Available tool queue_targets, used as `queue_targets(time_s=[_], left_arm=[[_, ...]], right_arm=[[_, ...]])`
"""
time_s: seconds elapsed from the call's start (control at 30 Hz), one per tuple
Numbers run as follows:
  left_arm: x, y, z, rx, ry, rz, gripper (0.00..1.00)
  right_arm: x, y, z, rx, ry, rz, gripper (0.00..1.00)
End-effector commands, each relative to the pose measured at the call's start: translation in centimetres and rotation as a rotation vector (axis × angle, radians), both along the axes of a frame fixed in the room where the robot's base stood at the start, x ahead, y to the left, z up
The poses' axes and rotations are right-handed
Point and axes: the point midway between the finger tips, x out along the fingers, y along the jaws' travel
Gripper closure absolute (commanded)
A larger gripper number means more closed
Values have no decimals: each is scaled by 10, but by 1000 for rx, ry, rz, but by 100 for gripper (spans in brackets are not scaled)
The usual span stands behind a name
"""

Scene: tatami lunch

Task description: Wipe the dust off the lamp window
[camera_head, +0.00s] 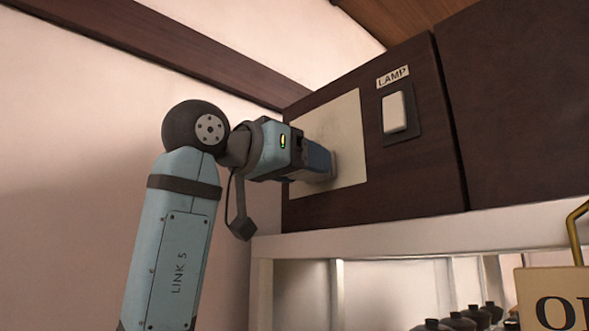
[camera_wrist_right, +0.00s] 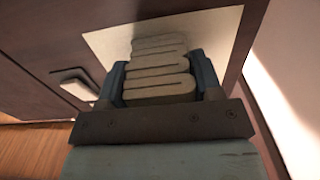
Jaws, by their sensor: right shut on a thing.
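The lamp window (camera_head: 343,130) is a pale cream panel set in a dark wooden cabinet front, with faint grey smudging on its surface. It also shows in the right wrist view (camera_wrist_right: 215,35). My right gripper (camera_head: 322,165) is at the window's lower left part in the head view. It is shut on a folded beige cloth (camera_wrist_right: 158,72), whose stacked folds show between the two blue fingers. The cloth's far end is up at the panel and seems to touch it. The gripper hides part of the window. My left gripper is not in view.
A white rocker switch (camera_head: 395,112) sits right of the window under a LAMP label (camera_head: 392,77). A pale shelf (camera_head: 420,235) runs below the cabinet (camera_head: 430,180). Several dark bottle tops (camera_head: 468,318) and a hanging sign (camera_head: 552,300) are at the lower right.

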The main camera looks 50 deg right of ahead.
Motion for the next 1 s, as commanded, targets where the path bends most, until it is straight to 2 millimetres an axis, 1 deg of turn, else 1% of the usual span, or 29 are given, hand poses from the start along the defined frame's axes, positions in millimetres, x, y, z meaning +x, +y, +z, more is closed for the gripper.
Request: queue_targets(time_s=[0.4,0.47,0.57,0.8,1.0], left_arm=[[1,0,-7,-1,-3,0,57],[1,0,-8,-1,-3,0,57],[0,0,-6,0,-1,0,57],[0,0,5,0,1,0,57],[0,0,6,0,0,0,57]], right_arm=[[-33,2,-1,0,-2,0,60],[-35,2,0,0,0,0,60],[-36,2,2,0,1,0,60],[-36,-1,18,0,0,0,60],[-32,-1,19,0,2,0,60]])
